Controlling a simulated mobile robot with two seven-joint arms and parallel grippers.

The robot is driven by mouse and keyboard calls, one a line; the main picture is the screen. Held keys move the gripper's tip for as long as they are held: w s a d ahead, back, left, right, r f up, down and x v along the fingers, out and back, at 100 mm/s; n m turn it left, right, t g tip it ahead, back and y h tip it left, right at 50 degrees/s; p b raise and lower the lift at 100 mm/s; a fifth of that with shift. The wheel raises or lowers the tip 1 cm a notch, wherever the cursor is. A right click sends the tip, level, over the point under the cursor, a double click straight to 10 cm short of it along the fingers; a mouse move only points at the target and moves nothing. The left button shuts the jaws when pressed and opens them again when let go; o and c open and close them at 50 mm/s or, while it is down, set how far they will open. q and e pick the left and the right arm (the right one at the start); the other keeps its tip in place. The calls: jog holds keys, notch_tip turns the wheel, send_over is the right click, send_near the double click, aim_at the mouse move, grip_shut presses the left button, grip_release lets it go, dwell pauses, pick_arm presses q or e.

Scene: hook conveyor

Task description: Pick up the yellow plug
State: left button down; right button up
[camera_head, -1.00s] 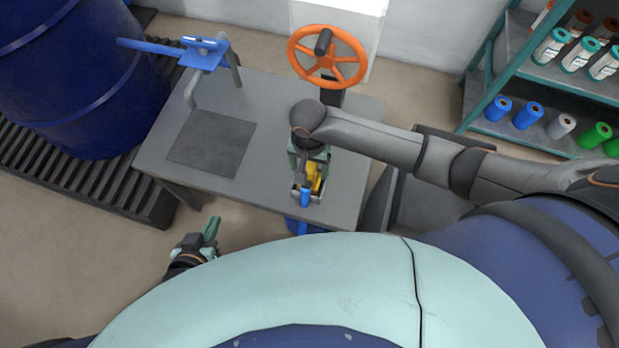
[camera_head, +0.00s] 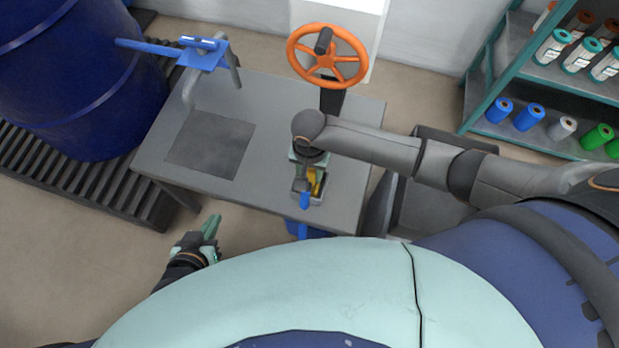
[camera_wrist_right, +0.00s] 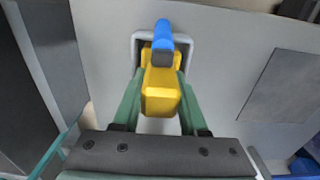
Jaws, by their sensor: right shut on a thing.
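The yellow plug (camera_wrist_right: 161,92) sits between the green fingers of my right gripper (camera_wrist_right: 161,100) in the right wrist view, and the gripper is shut on it. In the head view the plug (camera_head: 313,182) shows as a small yellow patch at the table's front, partly hidden by my right gripper (camera_head: 307,182). A blue part (camera_wrist_right: 163,38) lies at the plug's far end, over a pale square frame (camera_wrist_right: 140,40). I cannot tell if the plug is clear of the frame. My left gripper (camera_head: 211,228) is at the lower left, off the table; its opening is unclear.
The grey table (camera_head: 265,120) carries a dark square mat (camera_head: 212,145). An orange handwheel (camera_head: 328,57) stands behind, and a blue clamp-like fixture (camera_head: 203,54) at the back left. A blue barrel (camera_head: 75,80) is at left, a shelf with rolls (camera_head: 530,117) at right.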

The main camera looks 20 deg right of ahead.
grip_shut()
jog(key=shift+r, duration=0.1)
